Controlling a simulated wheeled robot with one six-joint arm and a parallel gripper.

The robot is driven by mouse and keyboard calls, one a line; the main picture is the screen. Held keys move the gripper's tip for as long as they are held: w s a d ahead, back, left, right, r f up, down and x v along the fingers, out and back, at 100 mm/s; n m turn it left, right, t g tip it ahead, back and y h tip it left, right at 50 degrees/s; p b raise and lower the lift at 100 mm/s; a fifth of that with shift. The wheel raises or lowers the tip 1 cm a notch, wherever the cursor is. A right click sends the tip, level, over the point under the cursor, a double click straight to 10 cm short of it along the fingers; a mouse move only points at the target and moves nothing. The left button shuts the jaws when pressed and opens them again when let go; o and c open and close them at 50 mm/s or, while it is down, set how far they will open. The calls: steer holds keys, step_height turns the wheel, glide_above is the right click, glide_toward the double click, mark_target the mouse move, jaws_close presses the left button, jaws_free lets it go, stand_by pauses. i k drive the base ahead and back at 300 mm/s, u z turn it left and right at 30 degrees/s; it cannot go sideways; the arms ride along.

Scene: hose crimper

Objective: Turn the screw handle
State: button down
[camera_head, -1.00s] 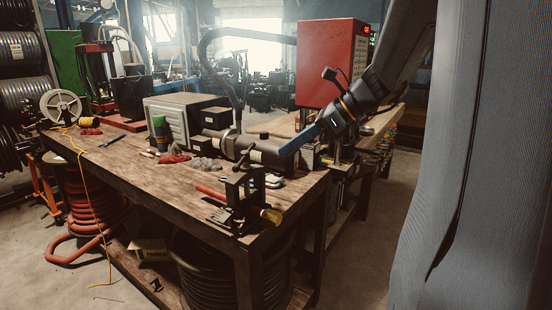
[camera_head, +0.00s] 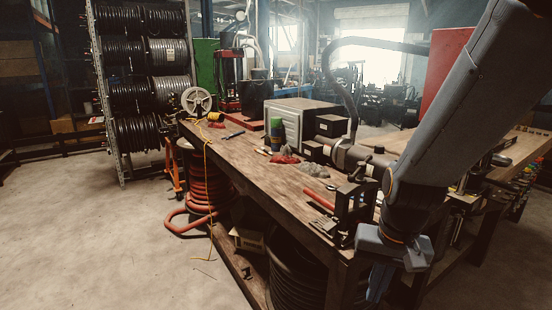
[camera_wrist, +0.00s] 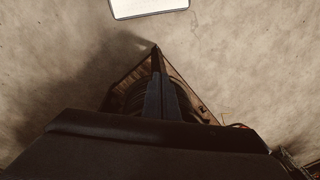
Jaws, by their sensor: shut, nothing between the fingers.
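A dark screw clamp (camera_head: 349,208) stands at the near right corner of the wooden workbench (camera_head: 262,182). A small handle-like part (camera_head: 359,172) shows at its top, but I cannot tell for certain that it is the screw handle. My gripper (camera_head: 373,296) points down in front of the bench's near end, below the clamp and apart from it. Its blue fingers are shut and empty. My arm hides part of the bench to the right of the clamp. In the wrist view the closed fingers (camera_wrist: 157,52) reach up the middle of the picture; the clamp is not seen there.
A red-handled tool (camera_head: 319,198) lies beside the clamp. A grey box (camera_head: 300,118) and a dark cylindrical machine (camera_head: 360,156) stand behind. Coiled hoses lie under the bench, an orange one (camera_head: 205,190) at left. The floor (camera_head: 90,235) at left is clear.

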mark_target(361, 167)
steer(key=u, duration=2.85)
steer(key=k, duration=1.4)
steer(key=z, duration=1.8)
